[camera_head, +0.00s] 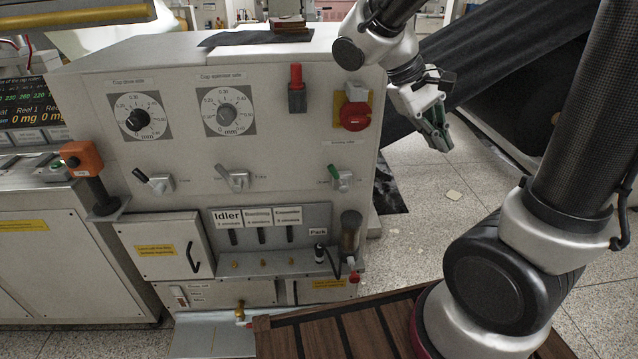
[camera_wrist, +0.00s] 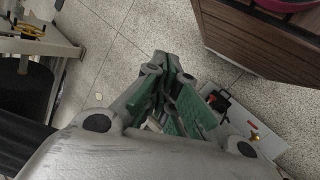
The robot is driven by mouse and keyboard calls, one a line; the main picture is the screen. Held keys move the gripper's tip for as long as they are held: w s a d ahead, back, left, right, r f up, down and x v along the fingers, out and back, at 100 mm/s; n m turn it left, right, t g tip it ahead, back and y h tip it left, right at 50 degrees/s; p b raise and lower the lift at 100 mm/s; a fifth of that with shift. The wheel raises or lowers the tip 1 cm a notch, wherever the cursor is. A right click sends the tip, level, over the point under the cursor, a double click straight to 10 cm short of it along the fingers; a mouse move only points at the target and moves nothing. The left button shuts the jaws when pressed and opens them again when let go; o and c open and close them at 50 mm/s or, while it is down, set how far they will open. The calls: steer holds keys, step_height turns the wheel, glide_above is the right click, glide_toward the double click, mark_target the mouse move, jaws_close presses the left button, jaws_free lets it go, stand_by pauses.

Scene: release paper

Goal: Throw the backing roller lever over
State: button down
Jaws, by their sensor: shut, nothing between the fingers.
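Three small levers sit in a row on the grey machine panel in the head view: one with a black handle (camera_head: 141,175), one with a grey handle (camera_head: 224,171), and one with a green handle (camera_head: 345,182) at the right. Small labels near them are too blurred to read, so I cannot tell by name which is the backing roller lever. My gripper (camera_head: 441,143) is shut and empty, to the right of the panel and higher than the levers, apart from all of them. In the wrist view my gripper (camera_wrist: 165,62) points over the speckled floor, with its green finger pads together.
Above the levers are two dials (camera_head: 138,118), a red-topped switch (camera_head: 297,88) and a red rotary knob (camera_head: 355,115). An orange box (camera_head: 82,158) on a post stands at the left. A brown slatted platform (camera_head: 335,331) lies low in front. Floor right of the panel is open.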

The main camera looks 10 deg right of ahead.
steer(key=w+a+f+n+h, duration=0.2)
steer(key=w+a+f+h, duration=0.3)
steer(key=w+a+h, duration=0.15)
steer(key=n+t+h, duration=0.4)
steer(key=n+t, duration=0.3)
steer(key=t, duration=0.5)
glide_toward(337, 177)
step_height(337, 177, up, 4)
steer(key=d, duration=0.1)
steer(key=s+a+f+n+t+y, duration=0.2)
steer(key=a+f+n+t+y, duration=0.1)
steer(key=a+f+t, duration=0.3)
step_height(337, 177, down, 3)
steer(key=shift+s+a+r+n+t+y, duration=0.25)
steer(key=shift+s+a+n+t+y, duration=0.25)
steer(key=shift+n, duration=0.3)
steer(key=shift+w, duration=0.2)
steer(key=s+d+r+x, duration=0.1)
steer(key=s+d+x, duration=0.1)
steer(key=x, duration=1)
steer(key=shift+w+d+r, duration=0.2)
steer(key=shift+w+d, duration=0.05)
steer(key=shift+w, duration=0.05)
